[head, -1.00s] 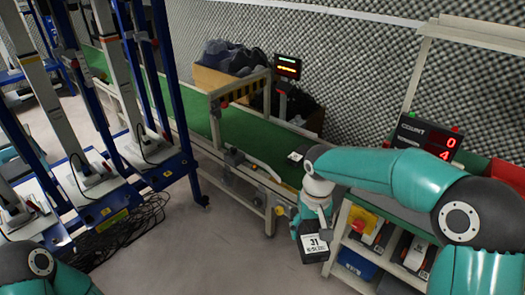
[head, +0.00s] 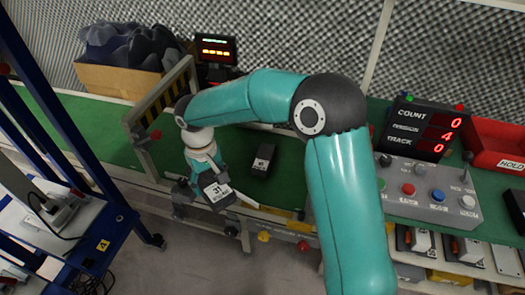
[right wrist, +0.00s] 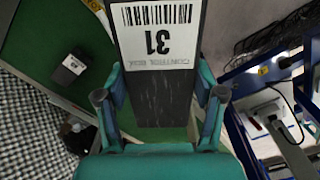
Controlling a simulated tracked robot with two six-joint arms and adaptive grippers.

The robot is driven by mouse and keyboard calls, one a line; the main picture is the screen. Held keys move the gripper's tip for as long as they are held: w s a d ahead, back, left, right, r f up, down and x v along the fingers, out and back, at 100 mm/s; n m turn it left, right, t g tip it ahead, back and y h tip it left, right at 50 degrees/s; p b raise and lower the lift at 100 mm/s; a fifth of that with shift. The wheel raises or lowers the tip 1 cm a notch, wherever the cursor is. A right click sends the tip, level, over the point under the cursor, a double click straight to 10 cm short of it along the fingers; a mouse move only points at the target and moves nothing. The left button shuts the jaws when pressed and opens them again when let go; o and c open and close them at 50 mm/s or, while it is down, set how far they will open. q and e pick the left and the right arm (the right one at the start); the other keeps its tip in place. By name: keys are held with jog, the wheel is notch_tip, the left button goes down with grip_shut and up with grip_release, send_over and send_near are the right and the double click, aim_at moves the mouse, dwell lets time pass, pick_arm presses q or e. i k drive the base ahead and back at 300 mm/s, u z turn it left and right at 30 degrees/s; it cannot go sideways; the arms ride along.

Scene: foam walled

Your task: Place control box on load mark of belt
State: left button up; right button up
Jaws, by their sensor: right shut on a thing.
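The control box (head: 214,188) is dark with a white label reading 31. My right gripper (head: 205,166) is shut on it and holds it tilted near the front rail of the green belt (head: 105,136). In the right wrist view the box (right wrist: 160,95) sits between both fingers, its label upside down with a barcode. A second dark box (head: 263,160) with a small white label lies on the belt to the right; it also shows in the right wrist view (right wrist: 70,68). My left gripper is not in view.
A striped gate frame (head: 160,100) spans the belt behind my forearm. A control panel (head: 425,193) with a count display (head: 422,128) and a red bin (head: 497,148) stand right. A blue rack (head: 75,215) stands left. Belt left of the gate is clear.

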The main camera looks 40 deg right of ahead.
aim_at(297, 171)
jog(key=z, duration=0.35)
jog(key=i, duration=1.1)
jog(key=z, duration=0.55)
jog(key=k, duration=0.8)
jog(key=z, duration=0.15)
jog(key=i, duration=0.8)
jog(key=u, duration=0.1)
